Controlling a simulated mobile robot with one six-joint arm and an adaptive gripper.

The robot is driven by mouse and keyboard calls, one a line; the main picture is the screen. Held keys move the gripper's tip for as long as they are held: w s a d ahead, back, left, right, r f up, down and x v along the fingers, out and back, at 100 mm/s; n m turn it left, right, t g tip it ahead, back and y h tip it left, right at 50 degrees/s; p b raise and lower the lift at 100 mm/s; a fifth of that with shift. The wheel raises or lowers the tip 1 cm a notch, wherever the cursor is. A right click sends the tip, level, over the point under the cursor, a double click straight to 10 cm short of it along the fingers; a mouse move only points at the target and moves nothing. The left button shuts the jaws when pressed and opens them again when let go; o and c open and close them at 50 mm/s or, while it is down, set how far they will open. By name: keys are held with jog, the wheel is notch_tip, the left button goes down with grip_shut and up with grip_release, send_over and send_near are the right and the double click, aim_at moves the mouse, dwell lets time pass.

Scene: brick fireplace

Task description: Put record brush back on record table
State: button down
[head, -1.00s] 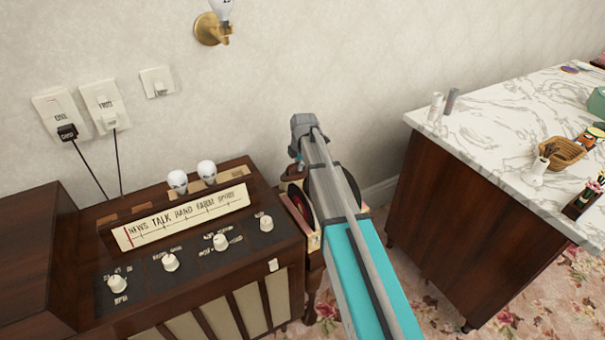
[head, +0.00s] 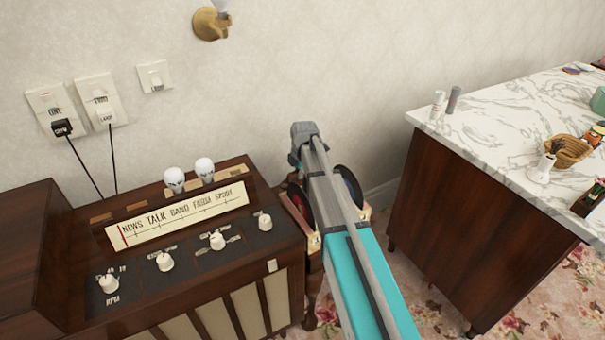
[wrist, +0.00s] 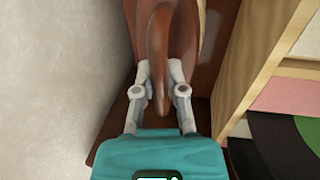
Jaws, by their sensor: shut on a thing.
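In the wrist view, my gripper (wrist: 160,80) is shut on a brown, wood-coloured, tapered thing that looks like the record brush (wrist: 158,40). Its narrow end sits between the two fingers and points back toward the palm. Below it is a dark brown wooden surface (wrist: 108,135), which looks like the record table's top. I cannot tell whether the brush touches it. In the head view, the record table (head: 314,262) stands beside the radio cabinet, partly behind my arm.
A pale wooden record box (wrist: 240,50) stands close on the right in the wrist view, with a black record (wrist: 270,140) beside it. A pale wall (wrist: 55,80) is close on the left. The radio cabinet (head: 190,250) and marble-topped counter (head: 500,110) flank the table.

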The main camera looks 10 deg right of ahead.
jog(key=shift+f, duration=0.15)
jog(key=c, duration=0.7)
grip_release()
notch_tip(320, 180, up, 12)
jog(key=s+p, duration=0.2)
jog(key=p, duration=0.9)
jog(key=shift+d+p, duration=0.35)
jog(key=shift+p, duration=0.05)
jog(key=shift+s, duration=0.15)
